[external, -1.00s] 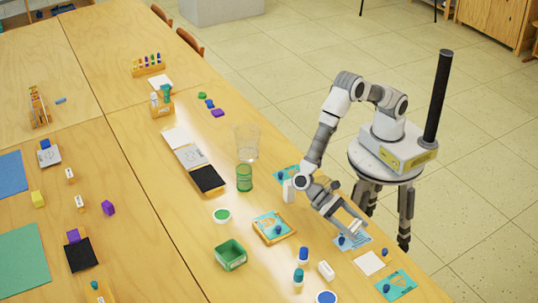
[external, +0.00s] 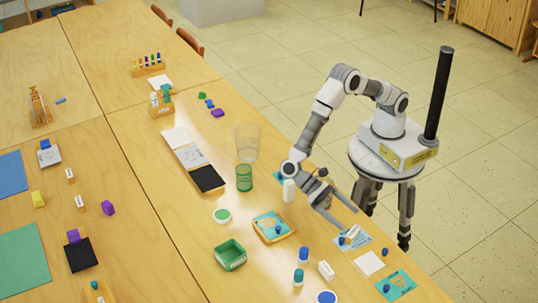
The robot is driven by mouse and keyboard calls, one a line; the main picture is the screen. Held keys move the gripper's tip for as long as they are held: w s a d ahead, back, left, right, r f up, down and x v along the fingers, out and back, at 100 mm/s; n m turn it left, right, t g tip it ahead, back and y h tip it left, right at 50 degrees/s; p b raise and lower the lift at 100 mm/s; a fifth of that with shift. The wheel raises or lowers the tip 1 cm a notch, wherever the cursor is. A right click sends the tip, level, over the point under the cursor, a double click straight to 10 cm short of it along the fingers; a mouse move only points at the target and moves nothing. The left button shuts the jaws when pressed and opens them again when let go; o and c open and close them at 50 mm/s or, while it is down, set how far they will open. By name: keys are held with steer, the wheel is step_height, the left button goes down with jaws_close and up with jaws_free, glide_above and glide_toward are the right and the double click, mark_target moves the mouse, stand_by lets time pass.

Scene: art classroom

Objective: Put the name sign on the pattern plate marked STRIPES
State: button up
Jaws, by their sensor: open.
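A pattern plate with blue-and-white stripes (external: 362,242) lies near the right edge of the table, below my gripper. A small pale piece, which looks like the name sign (external: 352,232), is on or just over this plate, close to the fingertips; I cannot tell whether it touches the plate. A blue knob-like piece is beside it on the plate. My gripper (external: 350,220) is open, its two fingers spread and pointing down to the right. Any lettering on the plate or sign is too small to read.
Teal plates lie nearby: one in a wooden tray (external: 260,235), one at the front right (external: 405,279). A clear cup (external: 246,142) stands farther back.

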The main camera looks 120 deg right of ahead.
steer(key=s+d+r+n+t+h, duration=0.1)
steer(key=s+d+r+n+h, duration=0.15)
steer(key=d+r, duration=0.75)
steer(key=s+d+r+n+t+h, duration=0.4)
steer(key=s+d+n+h, duration=0.1)
steer(key=s+d, duration=0.5)
steer(key=s+d+r+n+t+h, duration=0.5)
steer(key=s+d+n, duration=0.1)
steer(key=s+d, duration=0.4)
steer(key=shift+s+r+t+p, duration=0.3)
steer(key=shift+s+p, duration=0.15)
steer(key=shift+s, duration=0.1)
step_height(320, 180, up, 14)
steer(key=p, duration=1.4)
